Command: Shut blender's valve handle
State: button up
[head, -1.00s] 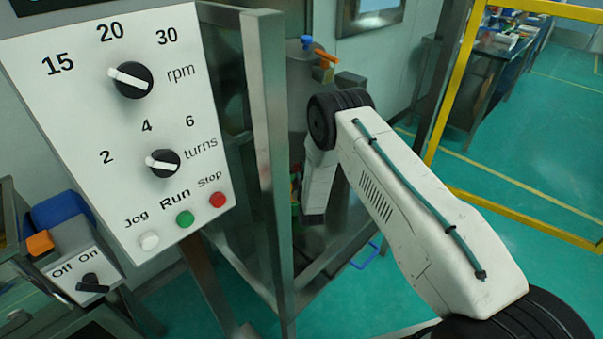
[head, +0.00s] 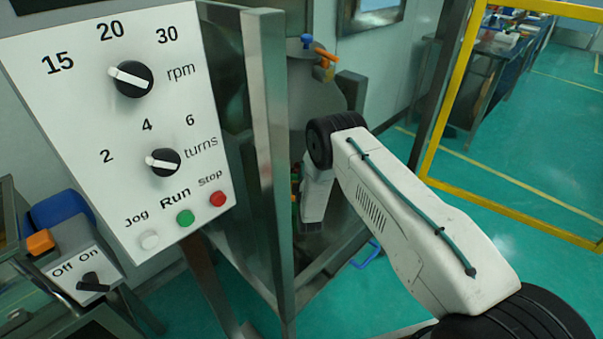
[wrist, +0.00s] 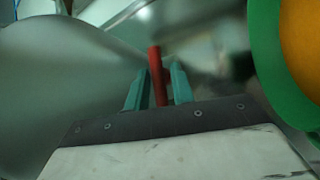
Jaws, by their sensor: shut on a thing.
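A red valve handle (wrist: 156,72) stands between the two teal fingers of my gripper (wrist: 154,88) in the wrist view. My gripper is shut on this handle. A large grey metal surface (wrist: 60,80), seemingly the blender's body, fills the left of the wrist view. In the head view the steel vessel (head: 312,100) stands behind a metal post and my arm. My gripper's fingers and the red handle's grip are hidden there. Whether the valve is open or shut cannot be told.
A green ring with an orange centre (wrist: 302,50) is close on the right in the wrist view. The head view shows a control panel (head: 120,120), a steel post (head: 268,150) close left of my arm, and a yellow frame (head: 455,90). Green floor (head: 540,130) is open at right.

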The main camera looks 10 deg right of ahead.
jog(key=shift+w+r+n+t, duration=0.1)
jog(key=shift+r+n+t, duration=0.15)
jog(key=shift+n+t, duration=0.05)
jog(key=o, duration=0.8)
jog(key=shift+f, duration=0.1)
jog(key=v, duration=0.8)
